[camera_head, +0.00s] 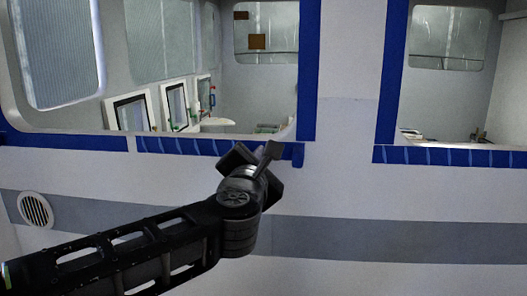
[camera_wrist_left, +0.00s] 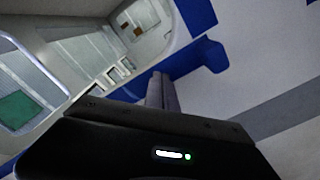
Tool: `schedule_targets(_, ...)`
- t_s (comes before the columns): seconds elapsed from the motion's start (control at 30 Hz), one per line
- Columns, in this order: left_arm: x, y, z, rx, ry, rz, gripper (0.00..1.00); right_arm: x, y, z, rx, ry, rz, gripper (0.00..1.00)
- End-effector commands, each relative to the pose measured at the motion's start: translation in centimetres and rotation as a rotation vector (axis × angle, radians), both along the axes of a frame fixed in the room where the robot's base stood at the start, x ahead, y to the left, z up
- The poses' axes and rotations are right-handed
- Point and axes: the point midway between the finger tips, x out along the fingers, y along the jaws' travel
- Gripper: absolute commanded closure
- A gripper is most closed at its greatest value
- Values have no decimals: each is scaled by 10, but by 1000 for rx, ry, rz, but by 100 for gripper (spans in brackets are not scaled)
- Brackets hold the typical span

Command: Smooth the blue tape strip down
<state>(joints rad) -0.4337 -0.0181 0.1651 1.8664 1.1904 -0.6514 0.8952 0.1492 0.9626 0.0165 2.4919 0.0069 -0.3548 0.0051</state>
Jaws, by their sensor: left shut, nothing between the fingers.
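The blue tape strip (camera_head: 205,147) runs along the lower edge of the left window opening, with pale creases across it. Its right end shows just past my gripper, near the window's lower right corner. In the left wrist view the blue strip (camera_wrist_left: 211,57) ends beyond my fingers. My left gripper (camera_head: 272,151) is shut and empty, its fingertips in front of the strip near its right end. It also shows in the left wrist view (camera_wrist_left: 160,78). I cannot tell whether the fingertips touch the tape. The gripper hides part of the strip. My right gripper is not in view.
Blue tape (camera_head: 308,70) runs up the window's right side. Another creased blue strip (camera_head: 450,156) lies under the right window. A round vent (camera_head: 35,210) sits low on the left wall, by a grey band (camera_head: 400,240). The white wall between the windows is clear.

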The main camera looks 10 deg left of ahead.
Motion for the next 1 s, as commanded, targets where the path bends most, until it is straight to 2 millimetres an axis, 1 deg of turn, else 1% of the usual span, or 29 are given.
schedule_targets(0.3, 2, 27, -1, 0, 0, 3, 100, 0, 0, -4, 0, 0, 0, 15)
schedule_targets(0.4, 2, 32, 0, 1, 0, 1, 100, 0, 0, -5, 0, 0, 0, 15)
schedule_targets(0.83, 2, 35, 0, 0, 0, 1, 100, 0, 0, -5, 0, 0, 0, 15)
schedule_targets(1.0, 3, 46, 0, 0, 0, 3, 100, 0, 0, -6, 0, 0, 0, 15)
